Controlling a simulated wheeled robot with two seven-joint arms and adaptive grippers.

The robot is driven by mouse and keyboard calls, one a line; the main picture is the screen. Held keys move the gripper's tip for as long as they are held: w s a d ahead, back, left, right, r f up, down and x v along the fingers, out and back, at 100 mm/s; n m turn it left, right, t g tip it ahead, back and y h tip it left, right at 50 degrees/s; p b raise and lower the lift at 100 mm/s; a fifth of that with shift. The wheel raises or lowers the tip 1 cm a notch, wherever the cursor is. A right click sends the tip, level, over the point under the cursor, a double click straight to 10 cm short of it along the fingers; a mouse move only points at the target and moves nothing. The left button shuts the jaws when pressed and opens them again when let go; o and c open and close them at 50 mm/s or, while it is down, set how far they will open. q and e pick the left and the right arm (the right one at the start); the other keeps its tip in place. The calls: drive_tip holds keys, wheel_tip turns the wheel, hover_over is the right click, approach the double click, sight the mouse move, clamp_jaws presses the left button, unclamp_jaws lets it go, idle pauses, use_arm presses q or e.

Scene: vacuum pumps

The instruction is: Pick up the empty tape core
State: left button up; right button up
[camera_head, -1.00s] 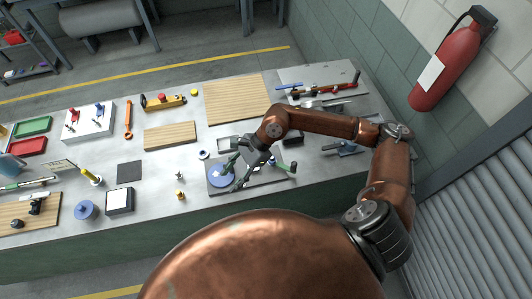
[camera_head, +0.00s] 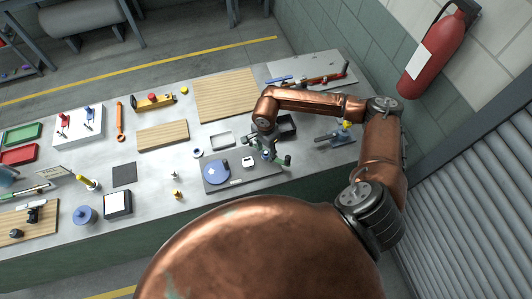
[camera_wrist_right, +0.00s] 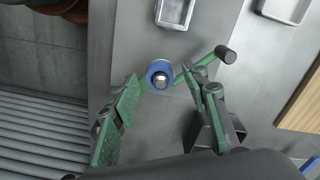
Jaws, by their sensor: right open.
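My right gripper (camera_head: 270,154) is over the right end of the plate, well right of that ring. In the right wrist view my right gripper (camera_wrist_right: 163,78) has its fingers spread, and a blue ring (camera_wrist_right: 151,69) around a shiny round metal centre shows between them. I cannot tell whether this is the same ring or part of another object. My left gripper is not in view.
A blue disc (camera_head: 214,171) and a small white item (camera_head: 248,162) are on the plate. A grey tray (camera_head: 222,140) and a dark box (camera_head: 288,127) stand behind it. Wooden boards (camera_head: 225,95) lie farther back. Small brass parts (camera_head: 175,194) stand to the left.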

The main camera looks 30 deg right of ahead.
drive_tip(key=shift+f, duration=0.2)
drive_tip(key=shift+c, duration=0.7)
drive_tip(key=c, duration=0.7)
drive_tip(key=shift+r, duration=0.15)
